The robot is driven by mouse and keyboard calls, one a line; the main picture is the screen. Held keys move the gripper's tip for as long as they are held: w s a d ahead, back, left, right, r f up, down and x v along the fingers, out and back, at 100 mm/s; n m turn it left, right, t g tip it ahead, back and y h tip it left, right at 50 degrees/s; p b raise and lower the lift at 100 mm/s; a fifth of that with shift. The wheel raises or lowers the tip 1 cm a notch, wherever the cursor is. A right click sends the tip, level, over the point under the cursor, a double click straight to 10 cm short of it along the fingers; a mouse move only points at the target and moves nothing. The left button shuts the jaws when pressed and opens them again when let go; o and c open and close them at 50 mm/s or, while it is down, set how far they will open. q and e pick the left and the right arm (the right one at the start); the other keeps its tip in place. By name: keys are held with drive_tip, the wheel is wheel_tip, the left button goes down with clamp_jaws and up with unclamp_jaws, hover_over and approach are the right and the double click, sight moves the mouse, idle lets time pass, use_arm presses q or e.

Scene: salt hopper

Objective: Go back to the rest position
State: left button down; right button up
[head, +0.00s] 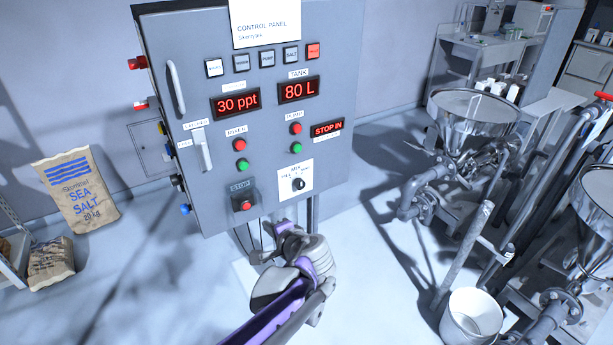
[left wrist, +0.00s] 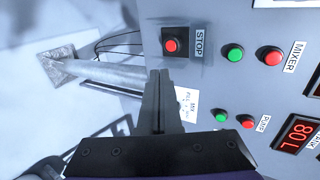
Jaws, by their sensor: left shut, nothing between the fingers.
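The control panel (head: 262,150) stands ahead in the head view, a grey box with red displays reading 30 ppt and 80 L, a display starting STOP IN, and several buttons. My left gripper (head: 254,258) is just below the panel's lower edge, near the red stop button (head: 246,205). In the left wrist view its fingers (left wrist: 160,75) are shut together and empty, pointing toward the lower panel. The stop button (left wrist: 171,45) shows there beyond the fingertips. I cannot tell the exact gap between fingertips and panel. My right gripper is not in view.
A metal hopper (head: 472,112) with pipes stands right of the panel, and another (head: 598,195) at the right edge. A white bucket (head: 470,318) stands at the lower right. A sea salt sack (head: 76,190) leans at the wall on the left. Floor between panel and hoppers is clear.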

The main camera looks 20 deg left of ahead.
use_arm(q)
drive_tip(key=shift+s, duration=0.1)
drive_tip(key=s+d+f+n+g+h, duration=0.1)
drive_tip(key=s+d+f+n+h, duration=0.1)
drive_tip(key=s, duration=0.5)
drive_tip(key=s+d+f+n+h, duration=0.3)
drive_tip(key=s+d+h, duration=0.1)
drive_tip(key=s, duration=0.4)
drive_tip(key=s+d+f+n+g+h+p, duration=0.1)
drive_tip(key=s+d+f+n+h, duration=0.2)
drive_tip(key=s, duration=0.5)
drive_tip(key=shift+s+f+g+h, duration=0.25)
drive_tip(key=shift+g+h, duration=0.05)
